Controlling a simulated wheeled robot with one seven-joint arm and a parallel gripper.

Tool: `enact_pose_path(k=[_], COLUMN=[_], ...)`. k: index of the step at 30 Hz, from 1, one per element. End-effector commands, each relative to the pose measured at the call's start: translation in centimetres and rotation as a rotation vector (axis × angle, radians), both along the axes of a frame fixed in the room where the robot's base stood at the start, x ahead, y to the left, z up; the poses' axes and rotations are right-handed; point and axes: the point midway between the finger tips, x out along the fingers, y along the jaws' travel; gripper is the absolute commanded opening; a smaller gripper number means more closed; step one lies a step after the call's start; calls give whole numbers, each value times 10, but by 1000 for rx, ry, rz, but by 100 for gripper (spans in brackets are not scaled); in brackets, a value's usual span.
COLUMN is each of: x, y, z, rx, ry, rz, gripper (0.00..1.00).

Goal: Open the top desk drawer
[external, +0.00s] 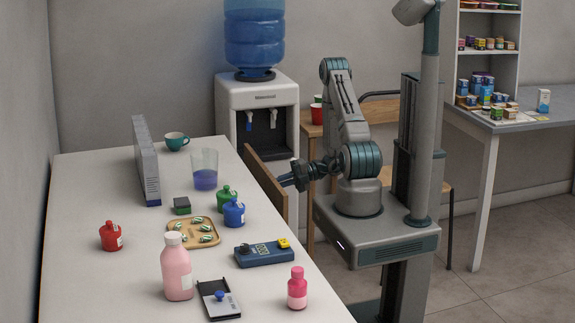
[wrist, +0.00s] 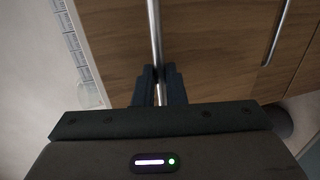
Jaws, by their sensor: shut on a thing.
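The top desk drawer shows as a brown wooden front (wrist: 112,38) in the wrist view, with a long metal bar handle (wrist: 154,30). My gripper (wrist: 159,88) is shut on this handle, one dark finger on each side of it. In the external view a brown wooden panel (external: 264,178), which looks like the drawer front, stands at the right edge of the white desk (external: 105,185). My gripper (external: 287,180) is at its right side there. The panel looks slightly out from the desk edge; how far is hard to tell. The handle is hidden in the external view.
A second bar handle (wrist: 278,32) is on the wooden front to the right. The desk top holds a pink bottle (external: 176,268), a beaker (external: 204,172), a blue meter (external: 263,254) and several other items. A water dispenser (external: 257,95) and a wooden chair (external: 438,186) stand nearby.

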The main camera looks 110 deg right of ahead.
Motion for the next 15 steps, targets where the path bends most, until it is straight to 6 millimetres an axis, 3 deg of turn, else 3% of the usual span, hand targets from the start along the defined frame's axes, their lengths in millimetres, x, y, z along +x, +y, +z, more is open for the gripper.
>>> enact_pose_path(k=[3,6,15], x=[-28,-41,-46], y=[-2,-1,0], z=[1,0,0], rx=[-1,-1,0], ry=[2,1,0], rz=[-6,-5,-3], gripper=[0,0,0])
